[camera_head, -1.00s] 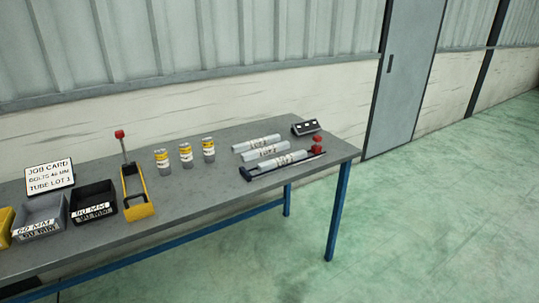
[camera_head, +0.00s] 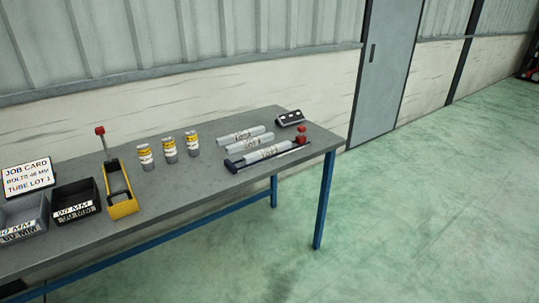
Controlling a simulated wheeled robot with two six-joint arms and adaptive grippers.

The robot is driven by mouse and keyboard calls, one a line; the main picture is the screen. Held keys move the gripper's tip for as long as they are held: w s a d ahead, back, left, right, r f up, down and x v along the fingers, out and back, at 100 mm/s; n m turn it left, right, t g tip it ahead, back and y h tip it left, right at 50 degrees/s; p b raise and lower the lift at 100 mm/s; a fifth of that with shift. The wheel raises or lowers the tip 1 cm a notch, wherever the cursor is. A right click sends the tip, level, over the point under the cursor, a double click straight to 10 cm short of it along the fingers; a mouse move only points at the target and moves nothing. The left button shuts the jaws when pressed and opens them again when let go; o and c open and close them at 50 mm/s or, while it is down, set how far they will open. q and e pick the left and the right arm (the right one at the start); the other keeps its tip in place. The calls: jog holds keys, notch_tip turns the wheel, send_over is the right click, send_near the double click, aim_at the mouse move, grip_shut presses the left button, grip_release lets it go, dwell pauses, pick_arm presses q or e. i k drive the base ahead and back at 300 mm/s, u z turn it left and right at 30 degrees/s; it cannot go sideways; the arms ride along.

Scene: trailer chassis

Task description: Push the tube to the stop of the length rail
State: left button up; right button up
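The length rail (camera_head: 232,167) is a dark bar near the right end of the grey workbench, with a red block (camera_head: 301,138) at its right end. A pale grey tube (camera_head: 266,153) with a label lies along the rail. Its right end appears a little short of the red block, though the exact gap is too small to tell. Two similar tubes lie behind it, a middle one (camera_head: 250,143) and a rear one (camera_head: 240,134). Neither of my grippers shows in the head view.
A small dark box (camera_head: 290,118) stands behind the rail's right end. Three yellow-labelled cans (camera_head: 168,149), a yellow tool with a red-knobbed lever (camera_head: 121,202), bins (camera_head: 76,205) and a job card (camera_head: 28,177) stand further left. The green floor before the bench is clear.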

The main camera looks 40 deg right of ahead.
aim_at(255, 156)
jog(key=u, duration=0.55)
jog(key=k, duration=0.65)
jog(key=z, duration=0.55)
jog(key=i, duration=1.25)
jog(key=z, duration=1.2)
